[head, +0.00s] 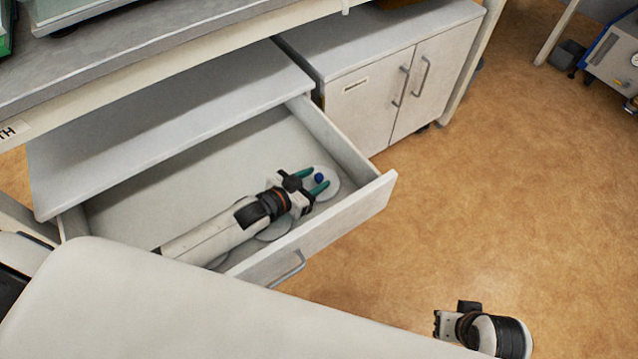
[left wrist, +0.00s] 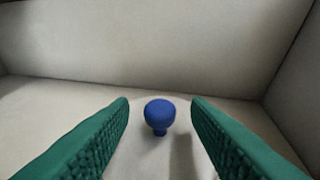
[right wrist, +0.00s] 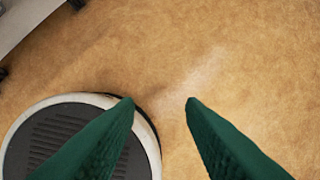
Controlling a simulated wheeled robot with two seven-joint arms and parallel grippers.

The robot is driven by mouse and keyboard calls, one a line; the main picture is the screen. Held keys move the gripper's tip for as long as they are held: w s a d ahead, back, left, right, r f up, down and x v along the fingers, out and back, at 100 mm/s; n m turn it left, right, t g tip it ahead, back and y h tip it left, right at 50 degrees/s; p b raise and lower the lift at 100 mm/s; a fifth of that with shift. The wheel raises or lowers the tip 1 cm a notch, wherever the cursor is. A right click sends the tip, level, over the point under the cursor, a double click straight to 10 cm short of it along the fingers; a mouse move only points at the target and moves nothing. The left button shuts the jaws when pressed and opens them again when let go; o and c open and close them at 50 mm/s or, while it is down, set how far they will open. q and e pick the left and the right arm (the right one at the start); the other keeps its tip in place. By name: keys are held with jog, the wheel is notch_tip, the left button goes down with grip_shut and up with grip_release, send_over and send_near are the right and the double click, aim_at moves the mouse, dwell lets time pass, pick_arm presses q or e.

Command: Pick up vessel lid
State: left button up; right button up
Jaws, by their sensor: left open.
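The vessel lid (head: 333,189) is a pale round disc with a blue knob (head: 319,178), lying in the right end of the open drawer. My left gripper (head: 320,177) is open, its green fingers either side of the knob. In the left wrist view the knob (left wrist: 160,114) stands upright, centred between the open fingers (left wrist: 160,100), with a gap on both sides. More pale discs (head: 275,229) lie in the drawer, partly hidden under my left arm. My right gripper (right wrist: 160,101) is open and empty above the floor, away from the drawer.
The drawer's front panel (head: 345,224) and side wall (head: 340,137) stand close around my left gripper. A bench top (head: 170,65) and the cabinet top (head: 170,120) overhang the drawer's back. A two-door cabinet (head: 385,95) stands to the right. The brown floor (head: 480,210) is open.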

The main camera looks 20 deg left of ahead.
aim_at(319, 176)
pick_arm(q)
jog(key=shift+x, duration=1.15)
pick_arm(e)
jog(key=v, duration=0.2)
jog(key=shift+r, duration=0.35)
pick_arm(q)
jog(key=shift+c, duration=0.5)
grip_shut()
jog(key=shift+r, duration=0.15)
